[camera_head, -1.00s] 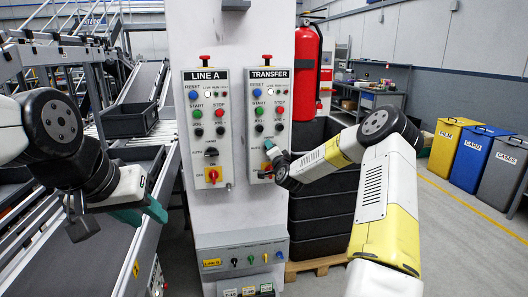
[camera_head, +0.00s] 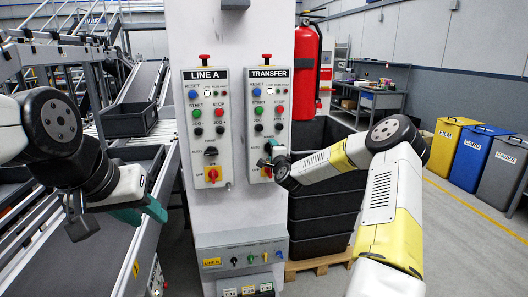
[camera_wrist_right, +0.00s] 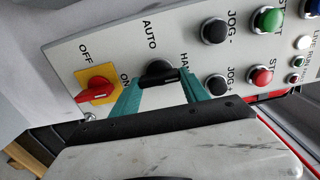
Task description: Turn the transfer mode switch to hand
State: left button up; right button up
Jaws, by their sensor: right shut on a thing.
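The TRANSFER panel (camera_head: 268,95) is on the front of the white column. Its black transfer mode switch (camera_wrist_right: 157,72) sits between the labels AUTO and HAND in the right wrist view. The switch's bar lies roughly level in that view, with its right end near HAND. My right gripper (camera_wrist_right: 162,90) is shut on the switch, one teal finger on each side. The right finger partly covers the word HAND. In the head view my right gripper (camera_head: 268,154) hides the switch. My left gripper (camera_head: 142,212) hangs to the left, away from the panels; its finger gap is unclear.
A red rotary switch on a yellow plate (camera_wrist_right: 98,90), marked OFF and ON, is close to the left finger. JOG buttons (camera_wrist_right: 215,31) are close above. The LINE A panel (camera_head: 207,125) is to the left. Black crates (camera_head: 325,205) stand right of the column, below my right forearm.

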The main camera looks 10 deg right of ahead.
dwell(0.3)
jog(key=o, duration=1.4)
jog(key=shift+s, duration=0.1)
jog(key=s, duration=0.7)
jog(key=shift+s+d, duration=0.15)
jog(key=shift+s, duration=0.15)
